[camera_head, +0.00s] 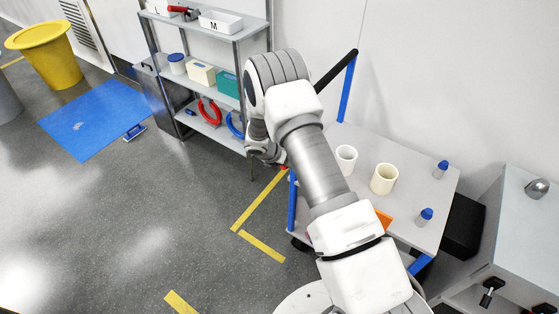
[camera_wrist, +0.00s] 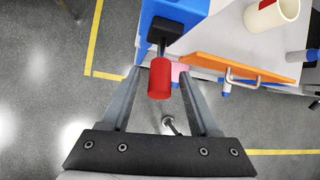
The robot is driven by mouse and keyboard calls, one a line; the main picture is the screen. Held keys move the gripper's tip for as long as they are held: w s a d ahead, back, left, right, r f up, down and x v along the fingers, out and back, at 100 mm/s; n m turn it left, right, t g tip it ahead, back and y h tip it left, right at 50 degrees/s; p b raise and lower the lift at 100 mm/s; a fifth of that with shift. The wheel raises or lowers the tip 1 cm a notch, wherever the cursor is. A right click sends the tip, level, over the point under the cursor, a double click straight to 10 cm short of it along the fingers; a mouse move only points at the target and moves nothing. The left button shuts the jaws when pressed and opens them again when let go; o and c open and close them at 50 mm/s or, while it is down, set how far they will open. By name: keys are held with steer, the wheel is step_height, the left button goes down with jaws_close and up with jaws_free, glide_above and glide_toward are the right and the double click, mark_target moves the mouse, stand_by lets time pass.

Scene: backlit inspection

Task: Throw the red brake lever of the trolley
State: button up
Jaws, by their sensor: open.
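The trolley's brake lever has a red cylindrical grip (camera_wrist: 160,80) on a short black arm, mounted on a blue corner post (camera_wrist: 178,12). In the wrist view, my open gripper (camera_wrist: 161,74) has one finger on each side of the red grip, with gaps showing on both sides. Whether the grip lies at finger depth is hard to tell. In the head view, my gripper (camera_head: 262,162) is at the trolley's (camera_head: 355,138) left corner, and only a speck of red shows beside it. My arm covers part of the trolley.
Two cream cups (camera_head: 384,179) and blue-capped bottles (camera_head: 425,217) stand on the trolley top. An orange panel with a handle (camera_wrist: 240,68) is right of the lever. A shelf rack (camera_head: 213,75) stands behind my gripper. Open floor (camera_head: 150,210) lies left.

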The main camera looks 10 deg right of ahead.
steer(key=v, duration=1.7)
steer(key=shift+r, duration=0.1)
steer(key=s+d+r+m, duration=0.3)
steer(key=s+r+m, duration=0.15)
steer(key=r, duration=0.25)
steer(key=s+d+r+m+y, duration=0.1)
steer(key=s+d+r+m, duration=0.15)
steer(key=r+m, duration=0.35)
steer(key=s+d+r+m, duration=0.2)
steer(key=s+r+m, duration=0.25)
steer(key=r, duration=0.35)
steer(key=s+r+m+t+y, duration=0.1)
steer(key=s+r+m+y, duration=0.1)
steer(key=s+m, duration=0.5)
steer(key=s+r+m+t+y, duration=0.1)
steer(key=s+r+m, duration=0.3)
steer(key=s, duration=0.7)
steer(key=m+y, duration=0.1)
steer(key=m, duration=0.1)
steer(key=shift+r+m, duration=0.3)
steer(key=shift+m, duration=0.1)
